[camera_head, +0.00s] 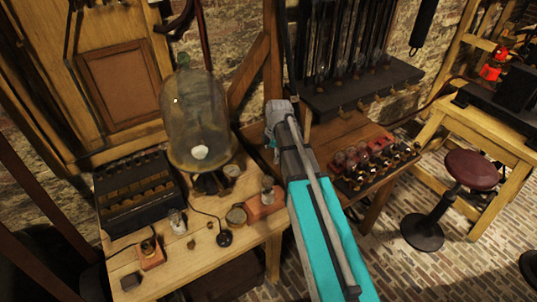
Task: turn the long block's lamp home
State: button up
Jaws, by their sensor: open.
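The long block (262,209) is a reddish wooden base on the pale bench, left of my arm. A small upright lamp (267,189) stands on it; how far it is turned in is too small to tell. A second, squarer block (151,260) with a small lamp (148,247) stands at the bench's front left. My gripper (271,152) is small and partly hidden at the far end of my teal arm. It is open, appears empty, and is beyond and above the long block, apart from it.
A tall glass bell jar (196,115) stands behind the blocks. A dark slotted case (139,192) is at left. A black knob with a cable (224,238) and small round pieces lie in front. A rack of red-topped jars (375,165) is right of my arm.

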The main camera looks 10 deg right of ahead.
aim_at(268, 176)
jog(key=shift+f, duration=0.1)
jog(key=f+b, duration=0.4)
jog(key=a+f+b, duration=0.1)
jog(key=f+b, duration=0.8)
jog(key=shift+s+a+f+b, duration=0.1)
jog(key=shift+a+f+b, duration=0.15)
jog(key=shift+a+b, duration=0.1)
dwell(0.6)
dwell(0.3)
jog(key=c, duration=1.1)
jog(key=shift+c, duration=0.2)
jog(key=shift+m, duration=0.3)
